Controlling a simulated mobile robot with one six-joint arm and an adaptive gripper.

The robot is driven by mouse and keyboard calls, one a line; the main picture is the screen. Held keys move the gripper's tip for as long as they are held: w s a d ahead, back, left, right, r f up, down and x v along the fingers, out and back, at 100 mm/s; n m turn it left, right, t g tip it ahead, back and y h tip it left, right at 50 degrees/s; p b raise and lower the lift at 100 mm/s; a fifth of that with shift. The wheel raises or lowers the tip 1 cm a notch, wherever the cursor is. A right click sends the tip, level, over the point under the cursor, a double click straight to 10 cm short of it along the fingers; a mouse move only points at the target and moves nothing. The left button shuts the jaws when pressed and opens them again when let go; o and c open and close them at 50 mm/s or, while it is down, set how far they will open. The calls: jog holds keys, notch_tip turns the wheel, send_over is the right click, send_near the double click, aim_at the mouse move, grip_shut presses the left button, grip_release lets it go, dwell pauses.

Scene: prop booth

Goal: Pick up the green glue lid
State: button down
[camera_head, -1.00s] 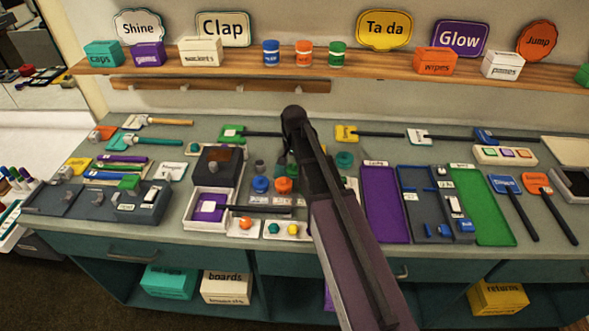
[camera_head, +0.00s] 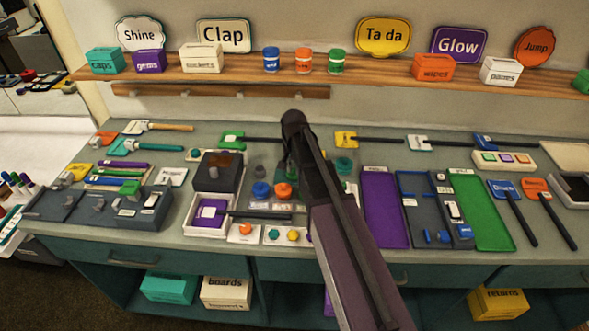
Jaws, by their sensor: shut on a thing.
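My gripper (camera_head: 289,168) is low over the middle of the counter, largely hidden behind my own forearm. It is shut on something. A small dark green patch shows at its fingers, which looks like the green glue lid, but most of it is hidden. I cannot tell whether it still touches the counter. A blue lid (camera_head: 261,190) and an orange lid (camera_head: 283,191) sit just in front of and to the left of it. A teal round piece (camera_head: 343,164) sits to its right.
A dark box (camera_head: 217,171) stands left of my gripper, with a white tray (camera_head: 208,229) before it. Purple (camera_head: 384,206) and green (camera_head: 483,210) trays lie to the right. A wooden shelf (camera_head: 370,76) with several jars and boxes runs along the wall behind.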

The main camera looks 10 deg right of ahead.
jog(key=shift+r+p, duration=1.35)
jog(key=shift+r, duration=0.15)
jog(key=s, duration=0.5)
jog(key=s+r+p, duration=0.1)
jog(key=s, duration=1)
jog(key=shift+d+r, duration=0.15)
jog(key=shift+d, duration=0.05)
